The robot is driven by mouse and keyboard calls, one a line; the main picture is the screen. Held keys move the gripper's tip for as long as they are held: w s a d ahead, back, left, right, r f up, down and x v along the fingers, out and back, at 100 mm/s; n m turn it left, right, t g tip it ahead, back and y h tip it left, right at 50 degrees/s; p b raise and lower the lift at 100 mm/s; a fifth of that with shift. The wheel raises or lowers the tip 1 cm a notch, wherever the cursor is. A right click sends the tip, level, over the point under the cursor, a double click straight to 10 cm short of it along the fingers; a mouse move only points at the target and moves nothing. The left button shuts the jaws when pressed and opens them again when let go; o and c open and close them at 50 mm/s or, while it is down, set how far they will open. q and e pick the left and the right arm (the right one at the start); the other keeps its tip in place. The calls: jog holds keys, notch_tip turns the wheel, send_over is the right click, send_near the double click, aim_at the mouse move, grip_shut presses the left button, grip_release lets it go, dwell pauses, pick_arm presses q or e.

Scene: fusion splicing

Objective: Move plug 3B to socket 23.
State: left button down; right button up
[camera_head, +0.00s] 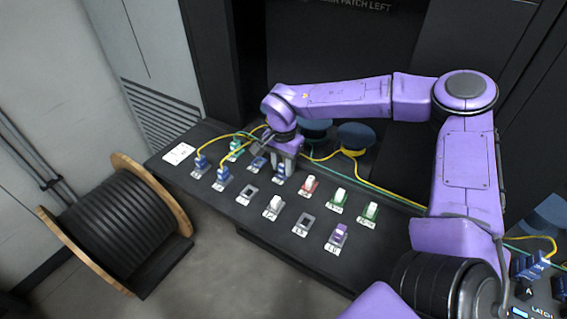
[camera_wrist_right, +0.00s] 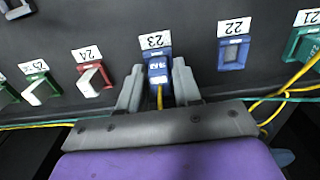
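Plug 3B (camera_wrist_right: 157,68) is a small blue plug with a yellow cable, standing in socket 23 (camera_wrist_right: 147,55) under the "23" label in the right wrist view. Whether it is fully seated cannot be told. My right gripper (camera_wrist_right: 158,85) has its two grey fingers on either side of the plug, with a narrow gap visible on each side. In the head view the right gripper (camera_head: 282,168) is low over the panel and partly hides the blue plug (camera_head: 281,174). My left gripper is not in view.
Empty blue socket 22 (camera_wrist_right: 233,52) and teal socket 21 (camera_wrist_right: 304,44) are to one side; red socket 24 (camera_wrist_right: 94,80) holds a white plug on the other. Yellow and green cables run close behind the gripper. A cable drum (camera_head: 115,225) stands on the floor at left.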

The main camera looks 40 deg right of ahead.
jog(key=shift+o, duration=1.3)
notch_tip(320, 180, up, 12)
jog(key=shift+c, duration=0.3)
